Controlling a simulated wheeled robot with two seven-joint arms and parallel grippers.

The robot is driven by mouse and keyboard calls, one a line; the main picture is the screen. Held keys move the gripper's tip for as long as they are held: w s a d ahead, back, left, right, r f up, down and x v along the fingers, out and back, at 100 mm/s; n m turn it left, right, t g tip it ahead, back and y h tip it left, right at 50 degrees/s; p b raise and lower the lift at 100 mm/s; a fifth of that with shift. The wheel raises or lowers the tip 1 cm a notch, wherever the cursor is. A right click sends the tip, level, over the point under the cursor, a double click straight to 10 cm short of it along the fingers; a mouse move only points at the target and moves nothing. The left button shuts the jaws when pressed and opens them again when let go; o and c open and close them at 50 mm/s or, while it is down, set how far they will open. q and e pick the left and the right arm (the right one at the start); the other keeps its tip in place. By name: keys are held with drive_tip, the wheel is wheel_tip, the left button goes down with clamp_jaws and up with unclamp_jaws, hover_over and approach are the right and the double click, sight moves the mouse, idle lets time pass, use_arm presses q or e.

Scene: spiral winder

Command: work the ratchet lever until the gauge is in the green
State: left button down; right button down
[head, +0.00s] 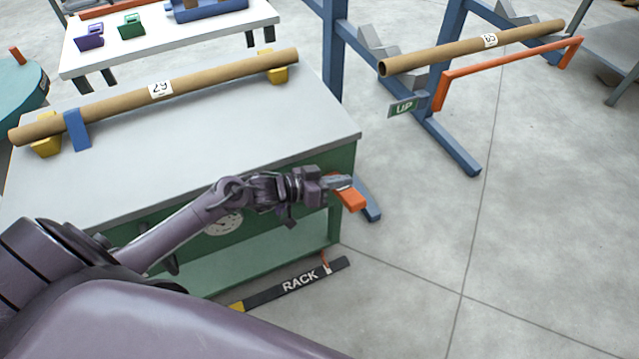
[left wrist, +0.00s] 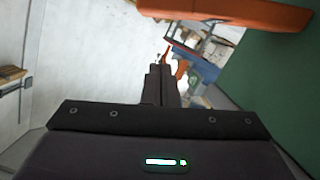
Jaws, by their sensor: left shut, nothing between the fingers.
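The ratchet lever, with its orange handle (head: 350,199), sticks out at the right end of the green bench. It also shows as an orange bar (left wrist: 235,12) along the top of the left wrist view. My left gripper (head: 340,182) is beside the orange handle, its fingers shut with nothing between them. The fingers also show in the left wrist view (left wrist: 160,85), below the orange bar and apart from it in the picture; I cannot tell if they touch. The round white gauge (head: 223,225) on the bench front is partly hidden by my left arm; its needle cannot be read. My right gripper is out of view.
A cardboard tube (head: 200,80) marked 29 lies in yellow holders on the bench (head: 230,130). A blue stand with an orange bar (head: 510,62) and another tube (head: 450,52) is at right. A RACK sign (head: 298,282) is low in front. Floor at right is clear.

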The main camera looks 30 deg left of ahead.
sight(346, 205)
use_arm(q)
drive_tip(key=shift+s+d+f, duration=0.1)
drive_tip(key=shift+d+f, duration=0.1)
drive_tip(key=shift+f, duration=0.45)
drive_tip(key=shift+s+d+f, duration=0.1)
drive_tip(key=shift+d+f, duration=0.15)
drive_tip(key=shift+f, duration=0.35)
drive_tip(key=shift+s+d+f, duration=0.1)
drive_tip(key=shift+d+f, duration=0.1)
drive_tip(key=shift+f, duration=0.45)
